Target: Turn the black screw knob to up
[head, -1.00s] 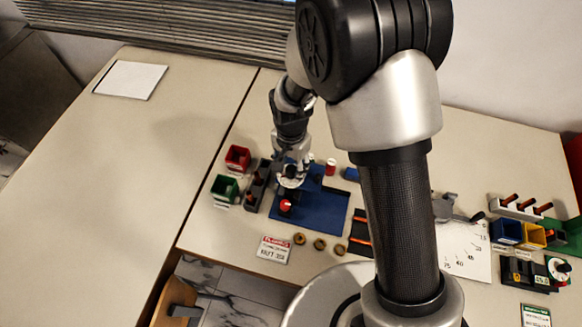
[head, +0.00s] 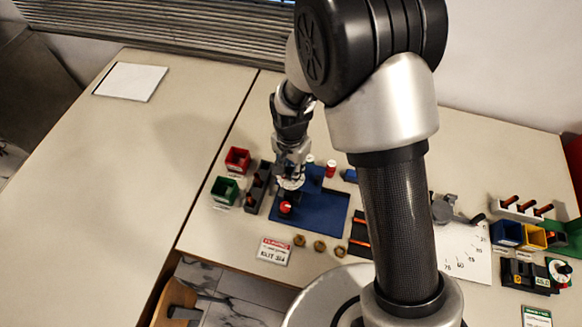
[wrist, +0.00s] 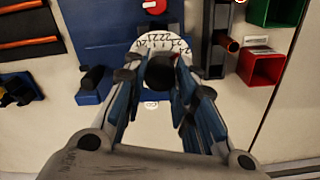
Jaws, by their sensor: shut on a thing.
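The black screw knob (wrist: 161,72) shows in the wrist view in front of a white numbered dial (wrist: 160,42). My gripper (wrist: 157,75) has its two fingers on either side of the knob and is shut on it. The knob's pointing direction is hard to make out between the fingers. In the head view my gripper (head: 290,184) is over the blue base plate (head: 322,211), just behind a red button (head: 286,207). The knob is hidden there by my gripper.
A red bin (head: 237,159) and a green bin (head: 225,189) stand left of the plate, with a dark holder (head: 257,187) between. Several brass rings (head: 320,246) and a sign (head: 274,251) lie in front. The table at left is mostly clear.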

